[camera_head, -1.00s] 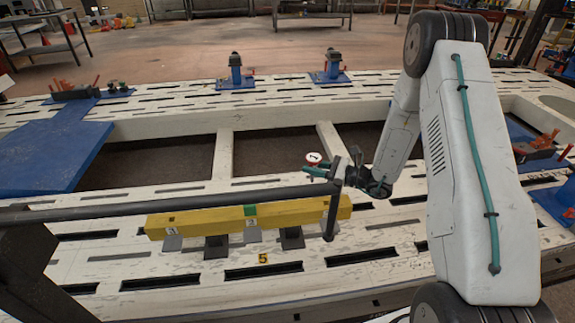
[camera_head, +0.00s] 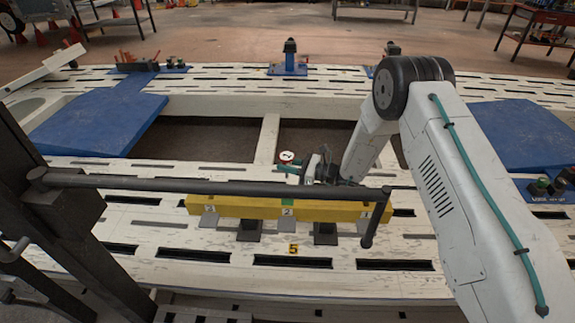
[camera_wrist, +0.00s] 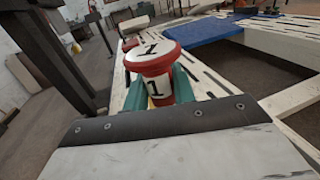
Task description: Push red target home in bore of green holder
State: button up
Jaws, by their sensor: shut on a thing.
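The red target (camera_wrist: 154,62) is a red and white cylinder with a "1" on its top and side. It fills the middle of the wrist view and shows small in the head view (camera_head: 287,157). My gripper (camera_head: 290,168) is shut on it, with teal fingers on both sides. The green holder (camera_head: 288,201) is a small green piece at the middle of a yellow beam (camera_head: 240,206), above a grey "2" plate. In the head view, the target shows straight above the holder in the picture, apart from it. The bore is not visible.
A dark rail (camera_head: 200,187) crosses in front of the beam and bends down at its right end. The beam rests on a slotted white frame (camera_head: 130,235). Blue plates (camera_head: 95,125) lie at both sides, and a blue stand (camera_head: 288,62) is at the back.

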jog(key=shift+d, duration=0.2)
jog(key=shift+f, duration=2.9)
jog(key=shift+f, duration=2.55)
jog(key=o, duration=1.1)
jog(key=v, duration=0.7)
jog(key=shift+s+d, duration=0.15)
jog(key=shift+d, duration=0.2)
